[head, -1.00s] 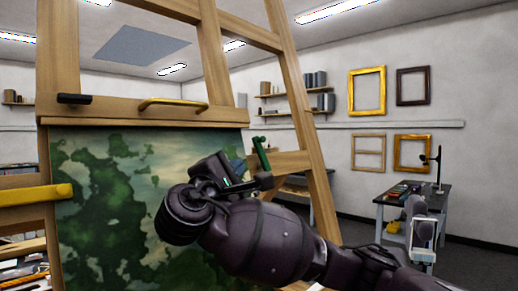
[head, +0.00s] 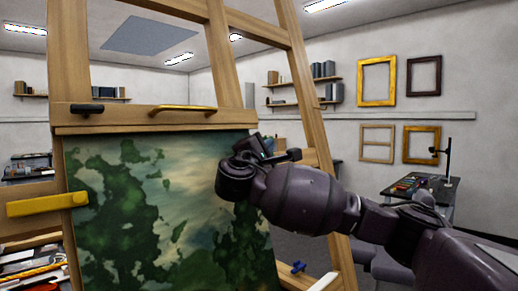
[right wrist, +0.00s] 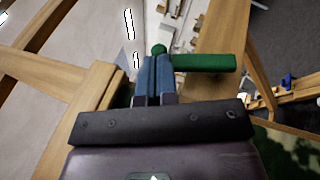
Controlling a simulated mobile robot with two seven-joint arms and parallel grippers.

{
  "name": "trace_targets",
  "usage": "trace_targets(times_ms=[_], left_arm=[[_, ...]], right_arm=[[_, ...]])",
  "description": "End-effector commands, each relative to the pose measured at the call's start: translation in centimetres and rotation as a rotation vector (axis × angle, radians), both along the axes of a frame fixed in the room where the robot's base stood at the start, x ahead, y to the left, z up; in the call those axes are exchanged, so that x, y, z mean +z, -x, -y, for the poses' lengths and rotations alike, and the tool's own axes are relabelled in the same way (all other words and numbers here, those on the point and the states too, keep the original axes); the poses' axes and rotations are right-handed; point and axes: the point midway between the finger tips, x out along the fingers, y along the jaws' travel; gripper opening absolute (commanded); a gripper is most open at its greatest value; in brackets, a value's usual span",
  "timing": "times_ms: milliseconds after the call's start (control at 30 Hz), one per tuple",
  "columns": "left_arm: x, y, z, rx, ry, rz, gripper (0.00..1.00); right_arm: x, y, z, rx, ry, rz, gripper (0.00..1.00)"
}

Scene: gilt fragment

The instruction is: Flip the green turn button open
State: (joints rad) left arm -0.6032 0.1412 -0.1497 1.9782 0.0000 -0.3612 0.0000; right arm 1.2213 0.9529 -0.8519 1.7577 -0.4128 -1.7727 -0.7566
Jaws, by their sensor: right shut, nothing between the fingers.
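The green turn button (right wrist: 205,62) shows in the right wrist view as a bar pointing right from a round green knob (right wrist: 158,49), beside a wooden post of the easel. In the head view my right gripper (head: 268,150) is at the painting's upper right edge. My left gripper is not in view.
The wooden easel (head: 221,65) holds a green landscape painting (head: 120,215). A yellow bar (head: 47,201) is at its left, a yellow handle (head: 182,108) and a black piece (head: 87,109) on its crossbar. A blue piece (head: 299,267) is low on the right. Picture frames hang behind.

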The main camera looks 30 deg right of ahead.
Motion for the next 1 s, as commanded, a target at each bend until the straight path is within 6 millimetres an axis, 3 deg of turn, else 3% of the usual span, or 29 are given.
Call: trace_targets(times_ms=[1000], left_arm=[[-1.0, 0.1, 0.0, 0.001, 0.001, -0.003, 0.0]], right_arm=[[1.3, -1.4, 2.1, 0.001, 0.0, 0.0, 0.0]])
